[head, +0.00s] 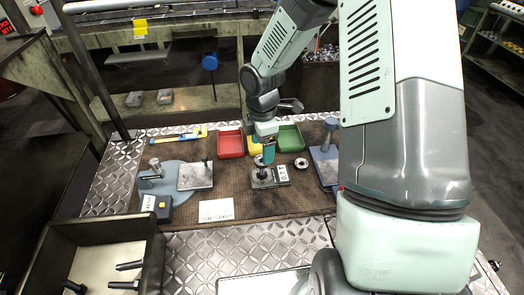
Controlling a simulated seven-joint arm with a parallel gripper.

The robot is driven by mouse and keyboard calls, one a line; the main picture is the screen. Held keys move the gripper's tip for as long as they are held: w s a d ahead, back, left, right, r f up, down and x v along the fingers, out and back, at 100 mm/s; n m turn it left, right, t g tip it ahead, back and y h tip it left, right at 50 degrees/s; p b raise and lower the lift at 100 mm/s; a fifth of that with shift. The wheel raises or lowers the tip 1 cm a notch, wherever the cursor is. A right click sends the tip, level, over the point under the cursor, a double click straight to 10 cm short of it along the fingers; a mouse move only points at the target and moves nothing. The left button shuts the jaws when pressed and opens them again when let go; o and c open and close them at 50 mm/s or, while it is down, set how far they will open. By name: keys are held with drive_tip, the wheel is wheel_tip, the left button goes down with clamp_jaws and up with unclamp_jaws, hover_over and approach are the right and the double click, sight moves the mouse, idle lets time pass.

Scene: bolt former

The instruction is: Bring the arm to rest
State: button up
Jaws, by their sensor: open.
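My arm reaches from the right foreground over the work table. My gripper (262,160) points down at the middle of the brown mat, just above or at a small grey fixture (263,180) with a dark round part on it. The fingers are small here, and I cannot tell whether they touch the part. The gripper is open.
Red (231,144) and green (290,138) trays stand behind the gripper, with a yellow one partly hidden between them. A grey plate (195,176) lies left and a blue stand (326,165) right. A metal bin (100,255) with bolts stands front left. A white card (216,210) lies on the mat.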

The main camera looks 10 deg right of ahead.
drive_tip(key=shift+r, duration=0.7)
drive_tip(key=s+d+r+m+t+h, duration=0.15)
drive_tip(key=s+r+m, duration=0.3)
drive_tip(key=r, duration=0.55)
drive_tip(key=s+d+r+m+t+h, duration=0.1)
drive_tip(key=s+d+r+m, duration=0.3)
drive_tip(key=r, duration=0.7)
drive_tip(key=s+a+r+m+t+y, duration=0.1)
drive_tip(key=s+r+m, duration=0.3)
drive_tip(key=s+m, duration=0.2)
drive_tip(key=s+a+r+m+t+y, duration=0.1)
drive_tip(key=s+r+m, duration=0.3)
drive_tip(key=s, duration=0.5)
drive_tip(key=shift+s+r+m+t, duration=0.2)
drive_tip(key=shift+r+m+t, duration=0.25)
drive_tip(key=shift+m, duration=0.5)
drive_tip(key=shift+y, duration=0.25)
